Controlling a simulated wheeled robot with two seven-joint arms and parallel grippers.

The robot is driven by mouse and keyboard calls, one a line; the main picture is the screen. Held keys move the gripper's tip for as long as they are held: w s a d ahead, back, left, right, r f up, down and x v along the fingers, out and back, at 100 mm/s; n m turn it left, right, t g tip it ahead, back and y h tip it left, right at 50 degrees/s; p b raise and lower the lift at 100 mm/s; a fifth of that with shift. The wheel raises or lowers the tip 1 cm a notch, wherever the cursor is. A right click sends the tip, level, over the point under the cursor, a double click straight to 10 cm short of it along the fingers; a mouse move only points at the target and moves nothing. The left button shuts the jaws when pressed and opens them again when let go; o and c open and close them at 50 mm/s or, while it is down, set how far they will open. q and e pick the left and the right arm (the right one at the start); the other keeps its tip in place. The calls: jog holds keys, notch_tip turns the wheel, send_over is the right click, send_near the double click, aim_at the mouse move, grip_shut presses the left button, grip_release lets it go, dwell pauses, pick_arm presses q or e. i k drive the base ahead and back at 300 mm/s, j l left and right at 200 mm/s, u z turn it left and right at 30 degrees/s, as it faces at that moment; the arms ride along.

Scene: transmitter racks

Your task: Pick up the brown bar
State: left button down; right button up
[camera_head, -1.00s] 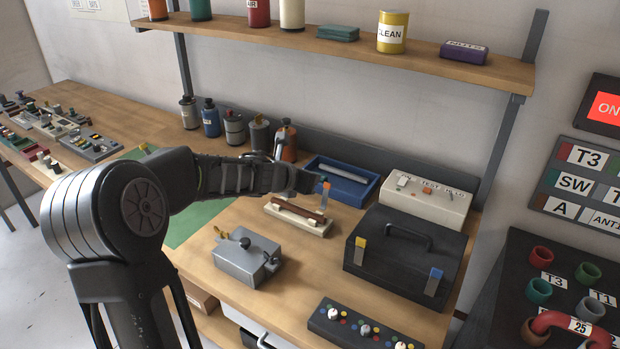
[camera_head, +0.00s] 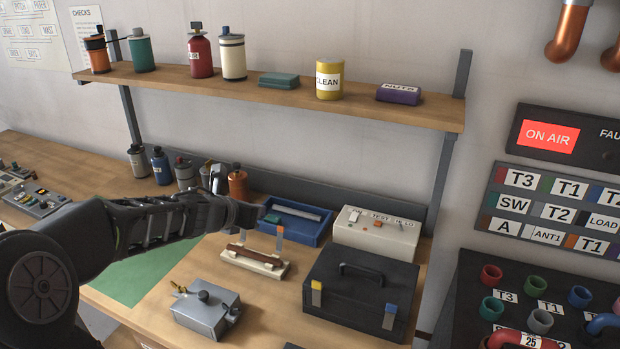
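The brown bar (camera_head: 252,257) lies lengthwise on a cream holder (camera_head: 277,272) on the wooden bench. An upright post with an orange top (camera_head: 280,236) stands at the holder's far edge. My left arm reaches in from the left, and its dark gripper (camera_head: 248,214) is above and just behind the bar, apart from it in the picture. My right gripper is out of view.
A blue tray (camera_head: 318,240) and a cream test box (camera_head: 376,246) stand behind the holder. A black case (camera_head: 340,310) is at right, a grey metal box (camera_head: 205,313) in front. A green mat (camera_head: 135,285) lies left. A shelf (camera_head: 270,98) runs above.

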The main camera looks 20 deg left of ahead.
aim_at(251, 254)
jog(key=k, duration=1)
